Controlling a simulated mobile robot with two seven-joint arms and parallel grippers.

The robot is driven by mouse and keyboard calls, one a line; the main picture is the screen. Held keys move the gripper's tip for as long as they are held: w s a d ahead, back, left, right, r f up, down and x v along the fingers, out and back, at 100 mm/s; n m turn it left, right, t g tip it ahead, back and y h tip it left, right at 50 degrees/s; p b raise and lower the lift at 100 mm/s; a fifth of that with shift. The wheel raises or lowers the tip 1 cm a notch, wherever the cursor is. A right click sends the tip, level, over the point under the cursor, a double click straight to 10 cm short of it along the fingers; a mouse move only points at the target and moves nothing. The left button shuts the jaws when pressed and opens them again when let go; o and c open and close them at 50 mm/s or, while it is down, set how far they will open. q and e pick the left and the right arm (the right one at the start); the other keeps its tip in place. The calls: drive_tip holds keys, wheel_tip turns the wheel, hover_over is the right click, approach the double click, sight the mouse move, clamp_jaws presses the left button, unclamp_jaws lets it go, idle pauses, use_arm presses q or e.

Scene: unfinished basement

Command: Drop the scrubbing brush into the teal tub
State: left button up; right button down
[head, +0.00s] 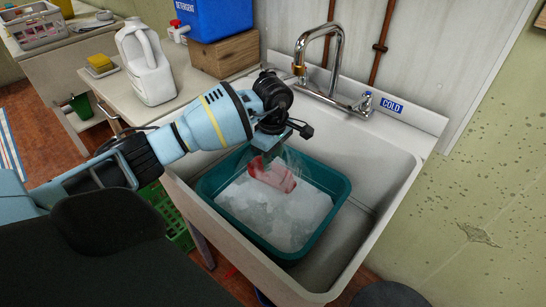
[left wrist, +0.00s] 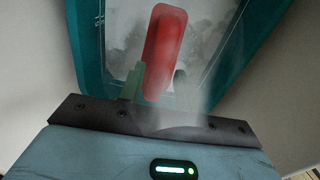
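The red scrubbing brush (head: 272,175) is directly below my left gripper (head: 278,165), over the suds inside the teal tub (head: 337,206). In the left wrist view the red brush (left wrist: 163,50) lies lengthwise just beyond the gripper mount, with a small green part beside its lower end. The left gripper's fingers look see-through and blurred, so I cannot tell if they grip the brush. I also cannot tell whether the brush touches the suds. The tub's rim (left wrist: 86,45) shows on both sides of the brush. My right gripper is not in view.
The tub stands in a pale utility sink (head: 385,185) with a chrome faucet (head: 325,75) behind it. A white jug (head: 148,70), a blue detergent container (head: 215,18) on a wooden block (head: 225,54) and a yellow sponge (head: 100,62) are to the left.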

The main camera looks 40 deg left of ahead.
use_arm(q)
drive_tip(key=shift+o, duration=1.3)
drive_tip(key=shift+r, duration=0.1)
wheel_tip(320, 180, up, 8)
drive_tip(key=shift+f, duration=0.2)
